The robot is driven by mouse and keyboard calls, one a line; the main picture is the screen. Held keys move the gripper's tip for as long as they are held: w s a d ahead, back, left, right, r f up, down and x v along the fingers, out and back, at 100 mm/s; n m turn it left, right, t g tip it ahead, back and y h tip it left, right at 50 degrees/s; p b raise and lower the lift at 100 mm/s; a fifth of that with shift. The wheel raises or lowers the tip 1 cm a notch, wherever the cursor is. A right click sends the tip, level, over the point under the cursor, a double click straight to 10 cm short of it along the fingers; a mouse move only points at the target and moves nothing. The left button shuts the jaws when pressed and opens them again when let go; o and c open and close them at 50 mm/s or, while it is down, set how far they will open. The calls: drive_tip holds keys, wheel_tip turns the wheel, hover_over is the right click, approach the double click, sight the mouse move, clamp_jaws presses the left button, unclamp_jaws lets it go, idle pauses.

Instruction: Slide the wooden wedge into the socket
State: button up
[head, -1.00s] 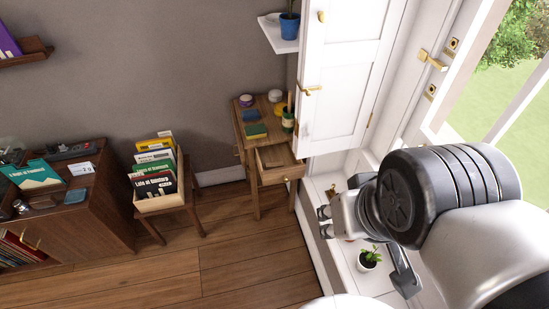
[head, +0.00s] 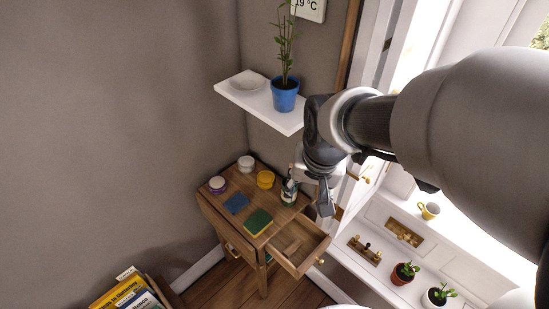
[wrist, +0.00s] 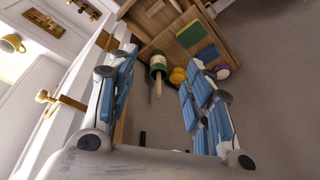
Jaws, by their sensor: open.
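My gripper (head: 307,192) hangs open over the front right part of the small wooden side table, near the green jar (head: 288,192). In the wrist view the jar (wrist: 158,66), with a wooden handle sticking out, shows between my spread fingers, and nothing is held. The table's drawer (head: 297,262) is pulled open. A small wooden piece (head: 292,248) lies in it, but I cannot tell whether it is the wedge. I cannot make out a clear socket. A brass plate with a recess (head: 405,232) lies on the white sill.
On the side table (head: 235,222) are a sponge (head: 258,222), a blue cloth (head: 236,203), a yellow pot (head: 265,179) and small jars. A white shelf (head: 240,97) with a potted plant is above. The sill holds a brass fitting (head: 365,250), a mug (head: 429,210) and two plants.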

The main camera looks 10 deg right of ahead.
drive_tip(key=w+f+m, duration=0.2)
drive_tip(key=w+f, duration=0.3)
drive_tip(key=f, duration=0.2)
drive_tip(key=m+g+p, duration=0.2)
hover_over(290, 250)
wheel_tip(290, 250, down, 8)
drive_tip(key=f+m+b, duration=0.1)
drive_tip(key=f, duration=0.7)
drive_tip(key=f+b, duration=0.1)
drive_tip(key=f, duration=0.8)
drive_tip(key=f+m, duration=0.1)
drive_tip(key=f, duration=0.8)
drive_tip(key=shift+s+a+m+g+b, duration=0.1)
drive_tip(key=shift+s+m+g+b, duration=0.1)
drive_tip(key=shift+m+g+b, duration=0.15)
drive_tip(key=shift+w+f+b, duration=0.2)
drive_tip(key=shift+f+b, duration=1)
drive_tip(key=shift+f, duration=1.8)
drive_tip(key=shift+r, duration=0.1)
drive_tip(key=shift+c, duration=0.2)
drive_tip(key=c, duration=0.8)
